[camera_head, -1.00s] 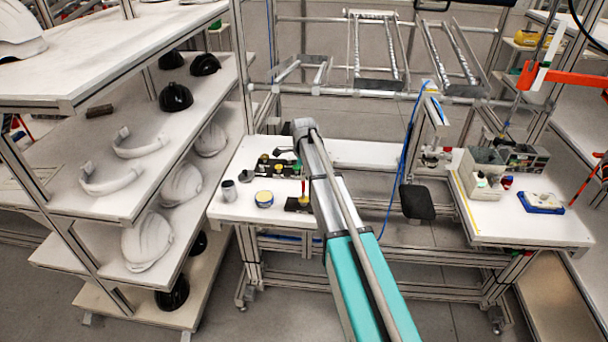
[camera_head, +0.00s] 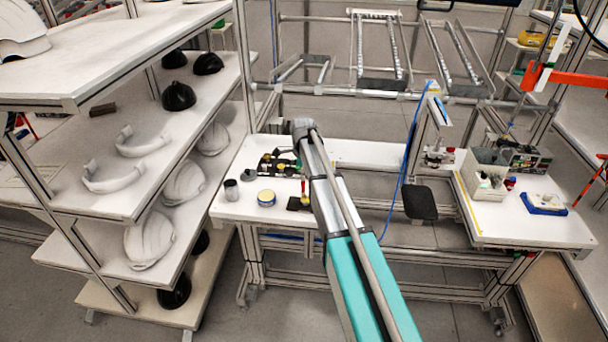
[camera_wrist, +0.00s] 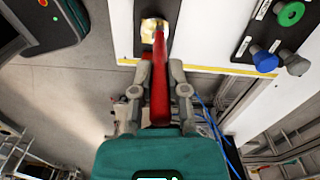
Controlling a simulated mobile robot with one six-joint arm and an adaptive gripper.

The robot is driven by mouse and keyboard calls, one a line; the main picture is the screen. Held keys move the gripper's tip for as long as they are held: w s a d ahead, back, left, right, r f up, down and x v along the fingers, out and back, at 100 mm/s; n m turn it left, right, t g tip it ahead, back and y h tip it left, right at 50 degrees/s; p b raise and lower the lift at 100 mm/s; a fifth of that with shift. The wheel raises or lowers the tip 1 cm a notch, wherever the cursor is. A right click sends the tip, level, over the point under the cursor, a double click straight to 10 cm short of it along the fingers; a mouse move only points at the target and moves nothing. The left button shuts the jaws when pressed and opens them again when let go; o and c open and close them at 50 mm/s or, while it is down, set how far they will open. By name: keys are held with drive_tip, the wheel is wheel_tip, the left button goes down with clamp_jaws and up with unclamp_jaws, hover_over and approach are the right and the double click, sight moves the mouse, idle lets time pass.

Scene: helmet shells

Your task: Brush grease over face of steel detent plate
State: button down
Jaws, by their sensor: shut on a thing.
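My gripper (camera_wrist: 155,95) is shut on the red handle of a brush (camera_wrist: 159,75). The brush's pale yellow bristle end is over a small dark plate, which looks like the steel detent plate (camera_wrist: 172,8), near the table's front edge. Whether the bristles touch its face I cannot tell. In the head view the red brush (camera_head: 303,186) stands over the dark plate (camera_head: 293,204), and my arm hides the gripper. A round tin with a yellow and blue side (camera_head: 266,198) stands left of the plate.
A dark cup (camera_head: 231,190) stands at the left end of the white table (camera_head: 235,210). A black board with coloured knobs (camera_wrist: 268,40) lies right of the plate in the wrist view. Shelves with helmet shells (camera_head: 148,239) stand at left; a second table (camera_head: 490,225) at right.

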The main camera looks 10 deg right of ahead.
drive_tip(key=shift+s+a, duration=0.2)
drive_tip(key=shift+s, duration=0.45)
idle(0.8)
drive_tip(key=shift+s+d, duration=0.45)
drive_tip(key=shift+s, duration=0.1)
idle(1.1)
idle(0.3)
wheel_tip(320, 180, up, 7)
drive_tip(key=p, duration=0.6)
drive_tip(key=shift+p, duration=0.4)
